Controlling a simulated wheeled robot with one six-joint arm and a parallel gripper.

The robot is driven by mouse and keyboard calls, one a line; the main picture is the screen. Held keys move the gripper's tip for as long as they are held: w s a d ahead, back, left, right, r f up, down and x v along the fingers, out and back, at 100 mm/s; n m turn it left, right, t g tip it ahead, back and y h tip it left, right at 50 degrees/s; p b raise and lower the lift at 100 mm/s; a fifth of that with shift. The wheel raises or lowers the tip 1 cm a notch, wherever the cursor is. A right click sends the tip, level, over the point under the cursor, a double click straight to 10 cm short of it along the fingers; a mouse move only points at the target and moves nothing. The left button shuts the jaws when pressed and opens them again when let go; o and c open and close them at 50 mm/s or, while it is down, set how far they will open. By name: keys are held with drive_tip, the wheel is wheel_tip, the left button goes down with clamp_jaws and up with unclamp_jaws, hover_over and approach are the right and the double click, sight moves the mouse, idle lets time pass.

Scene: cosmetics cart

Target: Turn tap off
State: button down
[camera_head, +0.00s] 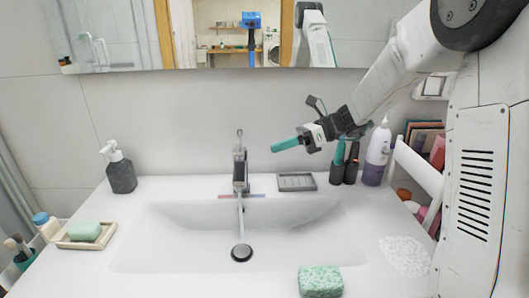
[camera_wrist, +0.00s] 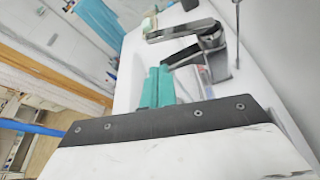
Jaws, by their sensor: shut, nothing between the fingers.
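The chrome tap (camera_head: 240,168) stands at the back middle of the sink, with a thin upright part at its top. A narrow pale streak, which looks like running water, drops from its spout towards the dark drain (camera_head: 241,253). My gripper (camera_head: 285,144) has teal fingers, shut and empty. It is in the air to the right of the tap, pointing left at it, apart from it in the head view. In the wrist view the tap (camera_wrist: 208,45) lies just beyond the shut teal fingertips (camera_wrist: 157,88); I cannot tell the exact gap.
A small grey tray (camera_head: 296,182), dark bottles (camera_head: 344,165) and a purple-white bottle (camera_head: 377,155) stand right of the tap, below my arm. A soap dispenser (camera_head: 120,170) and soap dish (camera_head: 83,233) are left. A green sponge (camera_head: 320,281) lies in front. The basin (camera_head: 165,240) is clear.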

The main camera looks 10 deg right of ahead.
sight(239, 150)
drive_tip(key=x, duration=0.9)
drive_tip(key=shift+f, duration=0.1)
